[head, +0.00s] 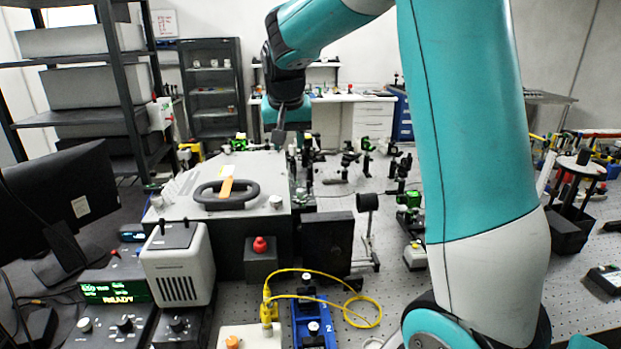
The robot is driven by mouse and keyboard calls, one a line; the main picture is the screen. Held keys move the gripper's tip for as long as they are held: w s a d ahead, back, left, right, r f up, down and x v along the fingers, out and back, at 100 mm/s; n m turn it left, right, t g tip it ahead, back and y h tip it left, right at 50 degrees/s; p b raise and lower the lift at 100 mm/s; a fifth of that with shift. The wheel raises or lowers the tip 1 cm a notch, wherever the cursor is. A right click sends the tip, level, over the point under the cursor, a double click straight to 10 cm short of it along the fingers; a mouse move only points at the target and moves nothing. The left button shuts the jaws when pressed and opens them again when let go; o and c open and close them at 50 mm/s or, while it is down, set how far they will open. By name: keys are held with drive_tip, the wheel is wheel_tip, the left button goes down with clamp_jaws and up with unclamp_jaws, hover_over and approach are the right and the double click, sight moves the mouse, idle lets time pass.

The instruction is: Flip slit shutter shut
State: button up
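My arm reaches over the back of the bench, and my gripper (281,134) points down behind the grey spectrometer box (256,172). The fingers look like one small dark shape, so I cannot tell whether they are open or shut. The box has a black oval handle with an orange tag on its lid. I cannot clearly make out the slit shutter. A black upright panel (328,246) stands at the box's front right. A dark round-headed piece on a stand (367,203) is just right of the panel.
A light grey unit (178,264) and a red-knobbed block (260,259) stand before the box. A yellow cable (352,299) loops near a blue rail (312,322). Several optics mounts crowd the perforated bench on the right. A monitor (62,203) is at left.

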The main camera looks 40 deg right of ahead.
drive_tip(key=m+h, duration=0.1)
drive_tip(key=m, duration=0.1)
approach(308, 182)
drive_tip(key=p+x, duration=0.4)
drive_tip(key=x, duration=0.5)
drive_tip(key=shift+f+p, duration=0.2)
drive_tip(key=shift+p, duration=0.15)
